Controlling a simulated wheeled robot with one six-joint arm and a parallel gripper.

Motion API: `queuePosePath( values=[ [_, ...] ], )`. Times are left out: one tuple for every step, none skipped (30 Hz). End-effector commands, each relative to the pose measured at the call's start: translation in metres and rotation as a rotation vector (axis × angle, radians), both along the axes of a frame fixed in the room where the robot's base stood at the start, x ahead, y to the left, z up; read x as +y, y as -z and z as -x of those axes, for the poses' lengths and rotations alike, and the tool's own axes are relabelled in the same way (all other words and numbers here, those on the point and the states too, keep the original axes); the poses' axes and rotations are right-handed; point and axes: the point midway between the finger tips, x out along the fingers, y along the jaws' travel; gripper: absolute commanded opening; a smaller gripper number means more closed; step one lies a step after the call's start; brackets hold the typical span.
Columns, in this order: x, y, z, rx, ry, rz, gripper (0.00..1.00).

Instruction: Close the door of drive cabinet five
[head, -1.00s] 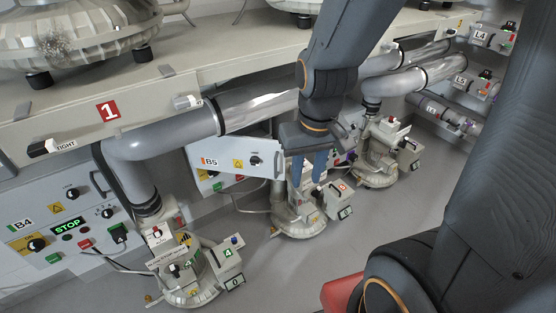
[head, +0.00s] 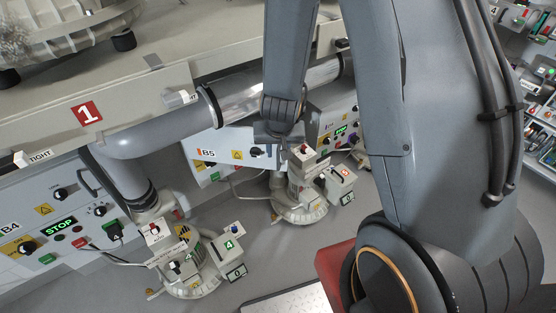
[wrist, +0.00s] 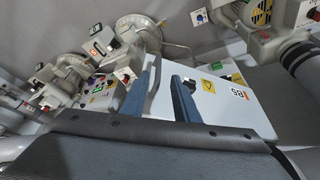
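The door of drive cabinet five, a pale panel marked B5 (head: 225,146), stands ajar under the grey pipe, with part of its cabinet front showing below it. It has a yellow warning label and a black knob. The door also shows in the wrist view (wrist: 232,103). My gripper (wrist: 165,92) is at the door's free edge, its two blue fingers apart, with part of the pale door edge between them. I cannot tell whether either finger touches the door. In the head view the fingers are hidden and only the dark gripper body shows over the door's right end.
A blower unit (head: 299,202) stands just right of the door, close to my gripper. Another blower (head: 187,268) stands front left, near cabinet B4 (head: 48,228). The pipe (head: 165,136) runs above the door. Grey floor is clear between the blowers.

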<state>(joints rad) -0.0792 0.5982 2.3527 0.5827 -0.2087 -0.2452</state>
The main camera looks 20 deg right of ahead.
Motion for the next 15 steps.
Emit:
queuePosePath(
  values=[
    [-0.001,0.005,-0.001,-0.002,0.006,0.007,0.28],
    [-0.002,0.007,-0.002,-0.004,0.009,0.011,0.28],
    [-0.003,0.009,-0.003,-0.005,0.011,0.014,0.28],
    [-0.003,0.011,-0.004,-0.005,0.012,0.014,0.28],
    [-0.003,0.013,-0.005,-0.006,0.013,0.015,0.28],
    [-0.004,0.016,-0.006,-0.007,0.013,0.016,0.28],
    [-0.004,0.02,-0.007,-0.007,0.013,0.016,0.28],
    [-0.005,0.023,-0.008,-0.006,0.012,0.017,0.28],
    [-0.005,0.028,-0.01,-0.006,0.013,0.015,0.28],
    [-0.006,0.033,-0.012,-0.005,0.012,0.015,0.28],
    [-0.006,0.037,-0.013,-0.005,0.012,0.015,0.28],
    [-0.007,0.041,-0.016,-0.005,0.013,0.015,0.28],
    [-0.007,0.046,-0.017,-0.004,0.012,0.015,0.28],
    [-0.007,0.049,-0.018,-0.004,0.012,0.015,0.28],
    [-0.008,0.054,-0.02,-0.005,0.013,0.015,0.28]
  ],
)
